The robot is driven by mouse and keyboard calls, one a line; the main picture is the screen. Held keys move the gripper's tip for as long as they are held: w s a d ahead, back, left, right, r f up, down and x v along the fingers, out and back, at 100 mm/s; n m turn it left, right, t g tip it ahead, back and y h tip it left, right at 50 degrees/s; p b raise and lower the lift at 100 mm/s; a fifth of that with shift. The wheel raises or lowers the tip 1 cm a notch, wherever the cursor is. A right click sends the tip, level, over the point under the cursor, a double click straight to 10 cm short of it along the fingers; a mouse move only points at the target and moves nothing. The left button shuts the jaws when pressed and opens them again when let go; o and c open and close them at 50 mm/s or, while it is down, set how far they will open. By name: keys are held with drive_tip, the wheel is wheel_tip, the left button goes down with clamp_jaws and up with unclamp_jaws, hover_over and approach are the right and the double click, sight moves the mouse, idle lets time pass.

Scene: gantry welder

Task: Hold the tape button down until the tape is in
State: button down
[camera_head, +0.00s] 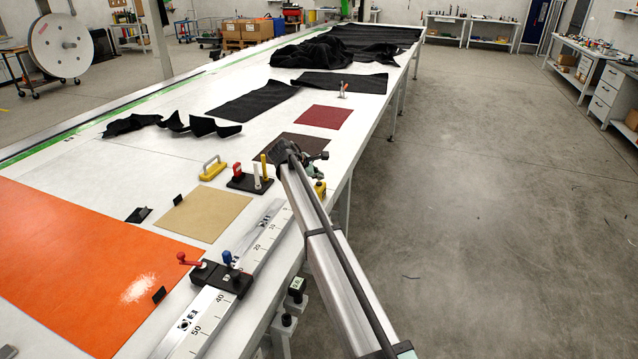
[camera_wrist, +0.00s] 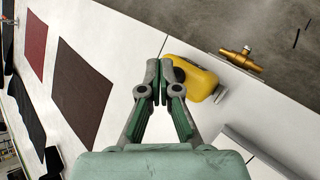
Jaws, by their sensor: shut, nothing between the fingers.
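A yellow tape measure (camera_wrist: 197,78) lies on the white table near its edge. A dark round part (camera_wrist: 179,74), which looks like its button, shows at its left end, partly behind my fingertips. The tape measure also shows in the head view (camera_head: 320,188), partly hidden by my arm. My gripper (camera_wrist: 158,78) is shut and empty, with its tips right beside the dark part. I cannot tell whether the tips touch or press it. In the head view my gripper is hard to make out among the arm parts. I cannot tell how much tape is out.
A brass fitting (camera_wrist: 240,60) sits at the table edge beside the tape measure. Brown (camera_head: 292,147) and red (camera_head: 324,118) sheets lie flat beyond.

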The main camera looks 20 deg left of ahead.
sight(318, 184)
drive_tip(key=shift+r, duration=0.15)
drive_tip(key=shift+r+p, duration=1.1)
drive_tip(key=shift+r, duration=1.35)
